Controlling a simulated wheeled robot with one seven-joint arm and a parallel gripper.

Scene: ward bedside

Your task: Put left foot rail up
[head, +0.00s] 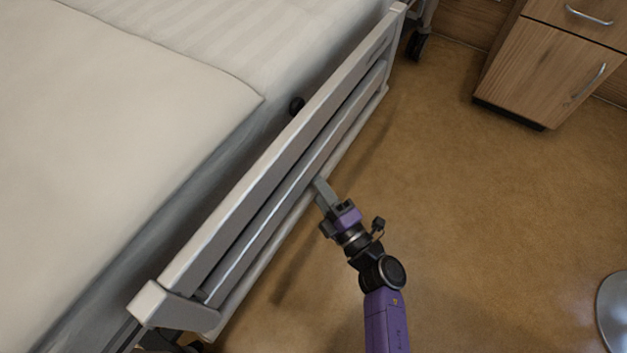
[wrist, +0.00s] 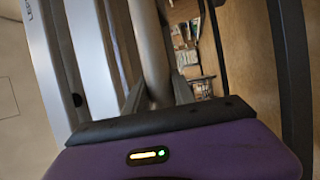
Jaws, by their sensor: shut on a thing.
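The bed's side rail (head: 270,165) is a pale grey frame of long parallel bars, running beside the mattress from lower left to upper right. I take it to be the left foot rail. My gripper (head: 320,188) is at the outer, floor-facing side of the rail, at its lowest round bar, about midway along. In the wrist view, my gripper's two dark fingers (wrist: 158,95) stand on either side of this grey round bar (wrist: 152,50) and are shut on it. The fingertips' far side is hidden. The head view does not clearly show the rail's height against the mattress.
The mattress (head: 120,130) with pale bedding fills the left. A wooden bedside cabinet (head: 540,75) stands at upper right, near a bed castor (head: 417,45). A round grey base (head: 614,310) is at the right edge. The brown floor (head: 480,220) between them is clear.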

